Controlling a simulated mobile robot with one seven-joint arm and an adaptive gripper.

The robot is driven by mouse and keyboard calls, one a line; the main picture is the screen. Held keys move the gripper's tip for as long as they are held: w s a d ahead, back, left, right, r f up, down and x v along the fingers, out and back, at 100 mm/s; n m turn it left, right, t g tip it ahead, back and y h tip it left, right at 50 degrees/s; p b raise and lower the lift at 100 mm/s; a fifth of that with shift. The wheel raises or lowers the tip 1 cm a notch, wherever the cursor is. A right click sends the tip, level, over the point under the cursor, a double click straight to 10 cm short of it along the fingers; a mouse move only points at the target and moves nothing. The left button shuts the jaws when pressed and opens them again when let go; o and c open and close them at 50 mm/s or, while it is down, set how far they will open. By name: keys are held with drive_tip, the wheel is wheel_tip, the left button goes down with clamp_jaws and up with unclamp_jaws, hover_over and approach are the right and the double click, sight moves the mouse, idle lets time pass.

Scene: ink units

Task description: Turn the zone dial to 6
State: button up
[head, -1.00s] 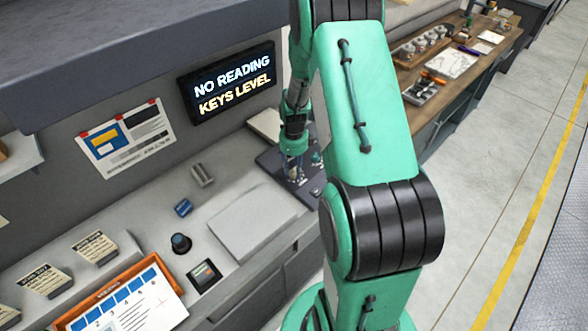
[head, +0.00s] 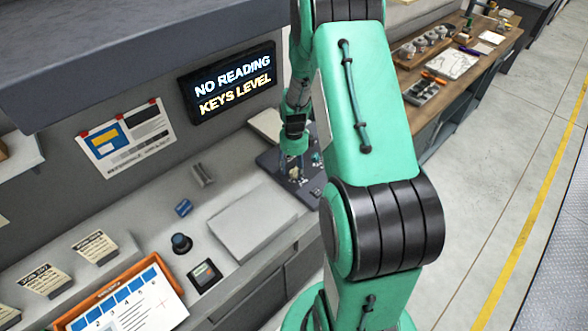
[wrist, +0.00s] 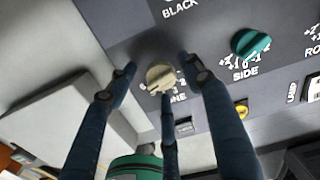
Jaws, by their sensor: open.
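The zone dial (wrist: 160,78) is a round cream knob with a raised ridge on a dark panel (wrist: 205,85). Its label shows only as "NE" in the wrist view, and its scale numbers are mostly hidden, so I cannot read its setting. My gripper (wrist: 157,64) is open, with dark fingers to the left and right of the dial and a third below it. Clear gaps show beside the left and right fingertips. In the head view my gripper (head: 296,168) is over the panel, and the dial cannot be made out.
A teal SIDE dial (wrist: 250,43) is right of the zone dial, with a yellow knob (wrist: 241,108) below it. The wall display (head: 232,84) reads "NO READING KEYS LEVEL". A pale flat plate (head: 253,222) lies left of the panel. An orange tray (head: 108,300) is farther left.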

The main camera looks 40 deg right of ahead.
sight(294, 170)
drive_tip(key=shift+r, duration=0.1)
wheel_tip(294, 170, up, 12)
idle(0.7)
idle(0.6)
drive_tip(key=s+a+r+n+t+b, duration=0.2)
drive_tip(key=a+r+n, duration=0.6)
drive_tip(key=a, duration=0.3)
drive_tip(key=s+a+r+n+t+b, duration=0.1)
drive_tip(key=a+r+n, duration=0.65)
drive_tip(key=a, duration=0.25)
drive_tip(key=s+a+r+n+t+b, duration=0.1)
drive_tip(key=s+a+r+n+b, duration=0.1)
drive_tip(key=s+a+n, duration=0.4)
drive_tip(key=s+a+r+n+t+b, duration=0.1)
drive_tip(key=s+a+r+n, duration=0.3)
drive_tip(key=s+n, duration=0.6)
drive_tip(key=shift+s+a+r+t+b, duration=0.2)
drive_tip(key=shift+s+a+t+b, duration=0.15)
drive_tip(key=shift+s+a, duration=0.9)
